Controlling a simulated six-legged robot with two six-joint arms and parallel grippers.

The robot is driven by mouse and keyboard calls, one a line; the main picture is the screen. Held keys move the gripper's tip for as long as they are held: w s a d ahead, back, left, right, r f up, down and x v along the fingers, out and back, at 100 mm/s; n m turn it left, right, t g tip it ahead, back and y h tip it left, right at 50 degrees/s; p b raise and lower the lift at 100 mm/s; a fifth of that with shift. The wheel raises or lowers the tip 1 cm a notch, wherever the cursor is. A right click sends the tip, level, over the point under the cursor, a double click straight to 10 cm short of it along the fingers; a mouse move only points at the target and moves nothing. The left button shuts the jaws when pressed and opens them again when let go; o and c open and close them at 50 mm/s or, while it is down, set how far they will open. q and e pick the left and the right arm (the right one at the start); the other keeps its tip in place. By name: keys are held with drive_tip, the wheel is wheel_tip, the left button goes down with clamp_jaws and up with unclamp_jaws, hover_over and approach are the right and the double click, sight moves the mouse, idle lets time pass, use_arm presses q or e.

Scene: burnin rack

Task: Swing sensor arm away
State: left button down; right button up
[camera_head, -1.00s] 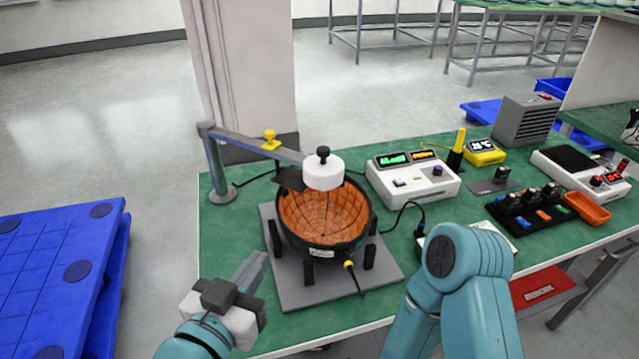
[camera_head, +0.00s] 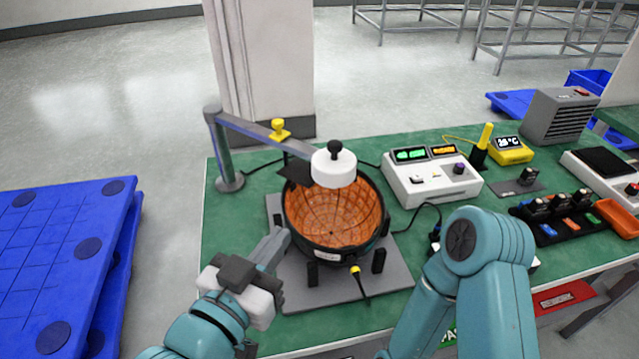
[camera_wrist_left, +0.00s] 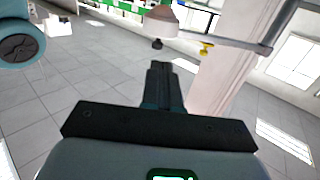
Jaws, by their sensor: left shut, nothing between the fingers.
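The sensor arm (camera_head: 262,132) is a grey bar reaching right from a post (camera_head: 224,155) at the table's back left. It carries a yellow knob (camera_head: 279,128) and a white cylindrical head (camera_head: 333,168) with a black knob. The head hangs over the back of a black bowl with an orange gridded inside (camera_head: 335,222). In the left wrist view the arm (camera_wrist_left: 235,42) and yellow knob (camera_wrist_left: 206,48) show at the top. My left gripper (camera_head: 277,240) is shut and empty, by the bowl's left front side. My right gripper is out of view.
The bowl stands on a grey plate (camera_head: 300,288) with a cable at its front. A white instrument (camera_head: 432,180) is to its right, with more devices beyond. Blue pallets (camera_head: 60,230) lie left of the green table (camera_head: 225,290). Table space left of the bowl is clear.

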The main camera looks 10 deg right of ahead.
use_arm(q)
drive_tip(key=shift+p+x, duration=1.35)
drive_tip(key=shift+p, duration=1.45)
drive_tip(key=p, duration=0.1)
approach(326, 177)
drive_tip(key=x, duration=0.5)
drive_tip(key=shift+w+d, duration=0.1)
drive_tip(key=shift+x, duration=0.75)
